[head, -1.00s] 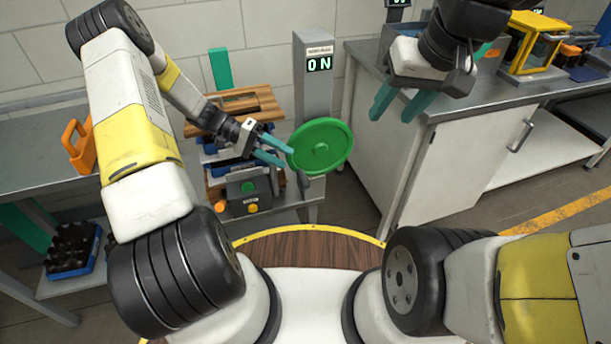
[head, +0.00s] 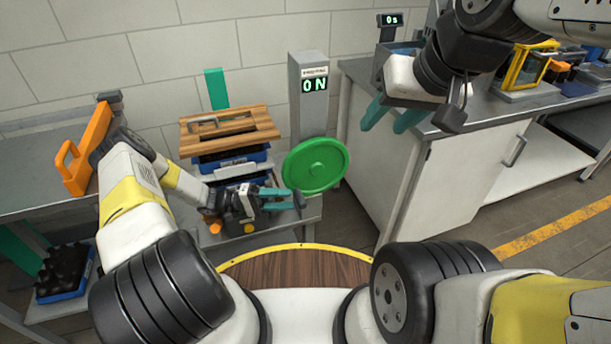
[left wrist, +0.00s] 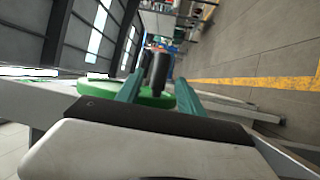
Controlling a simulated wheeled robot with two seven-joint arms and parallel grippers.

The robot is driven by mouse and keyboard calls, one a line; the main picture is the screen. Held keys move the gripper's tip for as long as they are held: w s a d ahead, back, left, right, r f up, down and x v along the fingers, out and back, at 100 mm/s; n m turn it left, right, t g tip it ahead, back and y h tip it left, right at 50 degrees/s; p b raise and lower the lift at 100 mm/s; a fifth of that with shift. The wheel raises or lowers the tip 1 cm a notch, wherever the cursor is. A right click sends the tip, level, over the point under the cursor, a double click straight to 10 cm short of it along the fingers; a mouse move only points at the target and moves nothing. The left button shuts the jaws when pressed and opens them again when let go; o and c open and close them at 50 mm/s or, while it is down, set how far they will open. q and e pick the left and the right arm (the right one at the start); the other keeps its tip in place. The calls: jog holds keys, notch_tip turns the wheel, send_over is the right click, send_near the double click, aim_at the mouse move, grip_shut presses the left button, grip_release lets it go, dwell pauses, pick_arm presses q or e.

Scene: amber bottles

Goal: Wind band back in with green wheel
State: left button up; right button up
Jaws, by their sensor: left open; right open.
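The green wheel (head: 315,165) stands at the foot of a grey post (head: 309,110) whose display reads "0 N". It also shows in the left wrist view (left wrist: 98,88). A dark knob-like handle (left wrist: 158,72) stands out near the wheel's rim. My left gripper (head: 286,198) is open, low and left of the wheel. In the left wrist view its teal fingers (left wrist: 157,88) lie on either side of the handle, not visibly closed on it. My right gripper (head: 391,116) is open and empty by the right bench. I cannot make out the band.
A wooden carrier (head: 230,128) sits over blue trays on a stand behind my left gripper. An orange handled frame (head: 82,160) stands on the left bench, with a tray of dark bottles (head: 65,270) below. The grey-topped cabinet (head: 440,180) bounds the right.

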pick_arm(q)
jog(key=d, duration=0.7)
jog(key=shift+s+d+r, duration=0.3)
jog(key=shift+d+r, duration=0.1)
jog(key=shift+r, duration=0.05)
grip_shut()
dwell(1.0)
